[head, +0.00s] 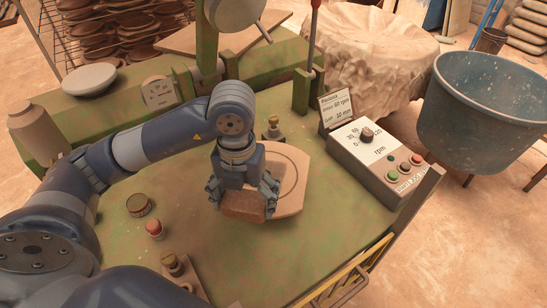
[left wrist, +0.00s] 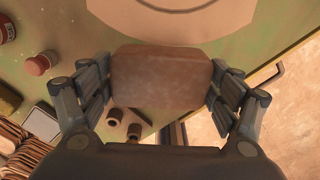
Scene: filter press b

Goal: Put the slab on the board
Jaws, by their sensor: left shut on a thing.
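The slab (head: 244,206) is a brown, rounded block. My left gripper (head: 242,196) is shut on it, with a finger at each end. The slab also shows between the fingers in the left wrist view (left wrist: 162,78). The board (head: 290,208) is a pale, flat plate with cut corners and a ring groove, on the green table. In the head view the slab overlaps the board's near left edge; whether it touches the board I cannot tell. In the left wrist view the board (left wrist: 180,22) lies just beyond the slab. My right gripper is not in view.
A control box (head: 376,160) with a dial and buttons stands at the table's right. Red-capped (head: 155,229) and brass-topped (head: 171,262) fittings stand front left. A jar lid (head: 139,204) lies near them. A blue tub (head: 490,110) stands beyond the table. The front middle of the table is clear.

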